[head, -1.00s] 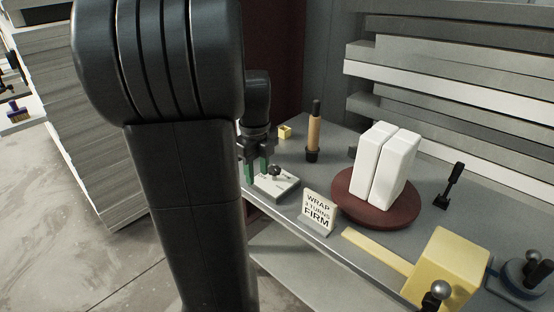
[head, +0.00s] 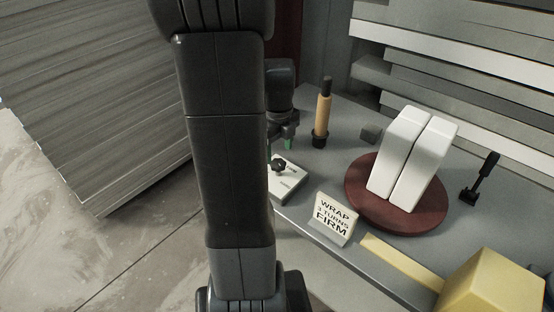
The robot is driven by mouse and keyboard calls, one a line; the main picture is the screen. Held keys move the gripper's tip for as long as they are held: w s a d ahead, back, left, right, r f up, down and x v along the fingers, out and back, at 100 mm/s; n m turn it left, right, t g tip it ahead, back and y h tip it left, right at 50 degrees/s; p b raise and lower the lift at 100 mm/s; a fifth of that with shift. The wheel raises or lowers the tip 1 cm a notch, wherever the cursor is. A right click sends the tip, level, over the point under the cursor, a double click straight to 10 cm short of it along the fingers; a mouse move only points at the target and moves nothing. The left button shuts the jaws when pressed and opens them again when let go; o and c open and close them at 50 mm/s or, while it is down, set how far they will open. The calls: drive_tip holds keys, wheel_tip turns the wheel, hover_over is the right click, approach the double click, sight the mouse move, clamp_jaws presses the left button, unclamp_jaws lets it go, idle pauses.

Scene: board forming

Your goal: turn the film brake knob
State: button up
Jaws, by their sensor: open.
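A dark knob (head: 280,165) sits on a small pale plate (head: 289,186) with faint markings, near the left edge of the grey bench. My gripper (head: 279,146), with green fingertips, points down just behind and above the knob. Its jaws are open and nothing shows between them. My arm covers the left part of the plate. I cannot tell whether a finger touches the knob.
A tan roll with dark ends (head: 322,115) stands right of my gripper. A "WRAP 3 TURNS FIRM" sign (head: 335,219) is in front. White blocks (head: 412,155) stand on a red turntable (head: 363,198); a yellow block (head: 492,283) and black lever (head: 481,178) are further right.

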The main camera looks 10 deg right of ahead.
sight(278, 162)
drive_tip(key=shift+f, duration=2.25)
drive_tip(key=shift+c, duration=0.2)
drive_tip(key=c, duration=0.9)
